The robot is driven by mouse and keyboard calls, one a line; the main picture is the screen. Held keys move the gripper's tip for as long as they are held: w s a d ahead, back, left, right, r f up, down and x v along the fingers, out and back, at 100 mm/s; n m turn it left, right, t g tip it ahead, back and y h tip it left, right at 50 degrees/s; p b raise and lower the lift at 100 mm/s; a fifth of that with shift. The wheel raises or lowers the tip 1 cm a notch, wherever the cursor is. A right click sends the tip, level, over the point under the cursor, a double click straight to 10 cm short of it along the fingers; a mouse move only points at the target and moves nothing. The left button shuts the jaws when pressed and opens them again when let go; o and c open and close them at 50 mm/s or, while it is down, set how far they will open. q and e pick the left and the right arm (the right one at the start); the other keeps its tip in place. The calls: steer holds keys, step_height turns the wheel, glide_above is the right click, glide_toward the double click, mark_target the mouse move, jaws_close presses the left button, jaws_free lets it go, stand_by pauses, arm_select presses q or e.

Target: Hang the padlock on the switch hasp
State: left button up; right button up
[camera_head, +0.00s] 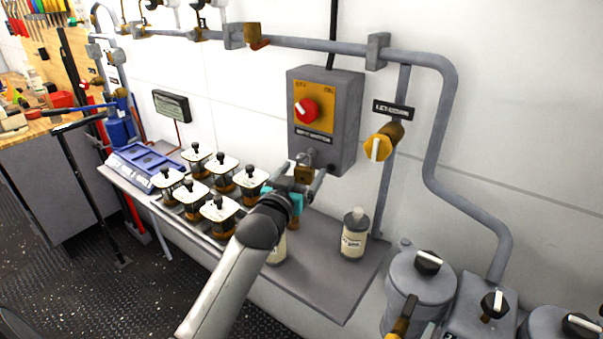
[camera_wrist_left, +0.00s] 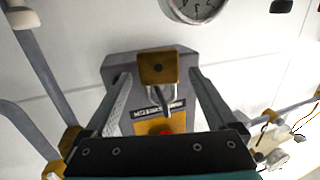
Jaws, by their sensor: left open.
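The grey switch box (camera_head: 325,120) with its yellow plate and red knob (camera_head: 306,111) is on the white wall; it shows inverted in the left wrist view (camera_wrist_left: 120,66). The brass padlock (camera_head: 303,174) is just below the box; in the left wrist view the padlock (camera_wrist_left: 157,66) has its metal shackle toward the box, at the hasp. I cannot tell clearly whether the shackle passes through the hasp. My left gripper (camera_head: 313,171) is open, with its fingers on both sides of the padlock and a visible gap to each. My right gripper is out of view.
A shelf (camera_head: 328,271) below the box carries several white-topped jars (camera_head: 219,208), a blue scale (camera_head: 145,163) and a bottle (camera_head: 354,234). A yellow valve (camera_head: 378,148) and grey pipe (camera_head: 437,150) are right of the box. A round gauge (camera_wrist_left: 195,8) is in the left wrist view.

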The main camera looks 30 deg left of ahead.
arm_select(q)
steer(key=shift+s, duration=0.1)
steer(key=s+d+p, duration=0.1)
steer(key=s+d, duration=0.1)
steer(key=s, duration=1.2)
steer(key=shift+s+d+r, duration=0.35)
steer(key=shift+s, duration=0.05)
